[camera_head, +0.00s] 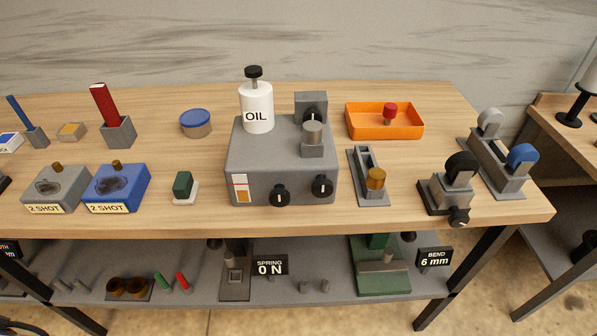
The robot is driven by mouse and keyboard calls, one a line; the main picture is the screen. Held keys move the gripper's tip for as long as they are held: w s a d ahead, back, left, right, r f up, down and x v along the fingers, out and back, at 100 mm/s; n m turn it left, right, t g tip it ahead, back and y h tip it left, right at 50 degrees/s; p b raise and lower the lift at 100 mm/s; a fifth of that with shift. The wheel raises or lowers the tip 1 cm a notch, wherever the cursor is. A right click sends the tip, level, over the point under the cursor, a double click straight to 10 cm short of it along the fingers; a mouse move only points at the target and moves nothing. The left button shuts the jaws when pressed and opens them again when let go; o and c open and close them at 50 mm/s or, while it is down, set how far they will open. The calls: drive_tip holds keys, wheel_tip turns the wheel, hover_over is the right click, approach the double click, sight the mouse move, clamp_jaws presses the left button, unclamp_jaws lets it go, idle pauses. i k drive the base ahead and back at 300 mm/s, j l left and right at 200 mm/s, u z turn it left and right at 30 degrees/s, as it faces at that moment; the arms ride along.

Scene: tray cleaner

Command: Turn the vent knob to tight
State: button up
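A grey machine box (262,160) stands at the middle of the table. Its front face carries a left black knob (279,196) and a right black knob (322,186). A dark round part (313,108) sits on a grey bracket at the box's back right. No readable label tells which of these is the vent knob, or its setting. A white OIL bottle (257,108) with a black cap stands at the box's back left. A grey cylinder (313,132) stands on the box's right side. My gripper is not in view.
An orange tray (375,133) holding a red part (390,112) lies at the back right. A grey holder with a brass cylinder (376,179) stands right of the box. Wheeled fixtures (458,168) stand farther right. Blue and grey 2 SHOT blocks (116,190) are at left. Bare tabletop (215,202) lies left of the box.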

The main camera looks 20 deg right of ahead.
sight(322, 188)
drive_tip(key=k+l, duration=0.85)
drive_tip(key=l, duration=0.15)
drive_tip(key=l+u, duration=0.05)
